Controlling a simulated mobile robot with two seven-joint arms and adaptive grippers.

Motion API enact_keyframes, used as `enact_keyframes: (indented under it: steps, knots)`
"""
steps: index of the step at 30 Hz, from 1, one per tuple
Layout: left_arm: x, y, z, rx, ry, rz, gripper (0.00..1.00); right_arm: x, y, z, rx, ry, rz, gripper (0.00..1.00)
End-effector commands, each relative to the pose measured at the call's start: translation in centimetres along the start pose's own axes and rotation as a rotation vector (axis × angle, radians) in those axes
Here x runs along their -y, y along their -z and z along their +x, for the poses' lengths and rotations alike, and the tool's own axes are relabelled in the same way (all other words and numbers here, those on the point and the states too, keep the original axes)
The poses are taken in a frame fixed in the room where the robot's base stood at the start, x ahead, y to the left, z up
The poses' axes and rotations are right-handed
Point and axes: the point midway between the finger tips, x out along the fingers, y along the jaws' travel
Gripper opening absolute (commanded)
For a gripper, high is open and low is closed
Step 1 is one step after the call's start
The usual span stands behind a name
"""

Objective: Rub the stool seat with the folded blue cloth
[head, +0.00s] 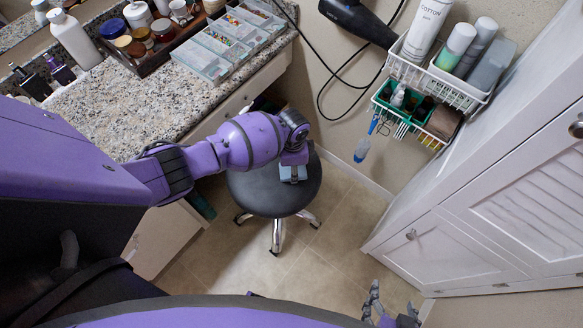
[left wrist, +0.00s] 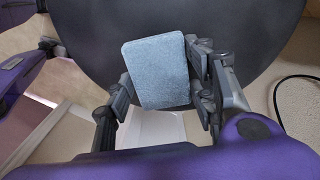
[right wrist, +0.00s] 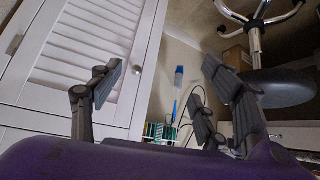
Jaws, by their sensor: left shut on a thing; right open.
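The dark round stool seat (head: 262,190) stands in front of the counter in the head view; it fills the upper part of the left wrist view (left wrist: 270,70). The folded blue cloth (left wrist: 155,72) is a light blue block between the fingers of my left gripper (left wrist: 158,90). My left gripper is shut on it. In the head view the left gripper (head: 293,165) is over the seat, with the cloth (head: 292,174) partly hidden below it. I cannot tell whether cloth and seat touch. My right gripper (head: 388,308) is open and empty at the bottom edge, away from the stool.
A granite counter (head: 120,110) with bottles, a tray and clear organisers lies at the left. Wire baskets (head: 445,85) and a hair dryer (head: 358,20) hang on the wall. A white louvred cabinet (head: 500,210) stands at the right. Tiled floor (head: 330,250) is clear around the stool's front.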

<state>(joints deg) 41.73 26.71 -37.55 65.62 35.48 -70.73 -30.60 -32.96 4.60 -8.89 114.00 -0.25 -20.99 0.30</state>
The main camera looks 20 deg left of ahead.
Motion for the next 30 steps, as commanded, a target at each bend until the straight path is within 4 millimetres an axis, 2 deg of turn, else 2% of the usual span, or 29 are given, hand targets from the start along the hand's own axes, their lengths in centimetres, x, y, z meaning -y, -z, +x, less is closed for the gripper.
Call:
enact_keyframes:
  steps: [1,3,18,30]
  knots:
    - [0.5,0.1,-1.2,-0.003,0.01,-0.002,0.22,0.0,0.9,-0.2,-0.012,0.001,-0.001,0.69]
    - [0.5,0.1,-1.8,-0.003,0.01,-0.004,0.22,0.1,1.5,-0.4,-0.019,0.003,0.0,0.69]
    - [0.4,0.2,-6.1,-0.002,0.009,-0.012,0.22,1.3,3.8,-1.6,-0.034,0.027,0.009,0.69]
    - [0.1,0.2,-6.1,0.0,0.004,-0.013,0.22,0.9,2.5,-2.0,-0.012,0.024,0.003,0.69]
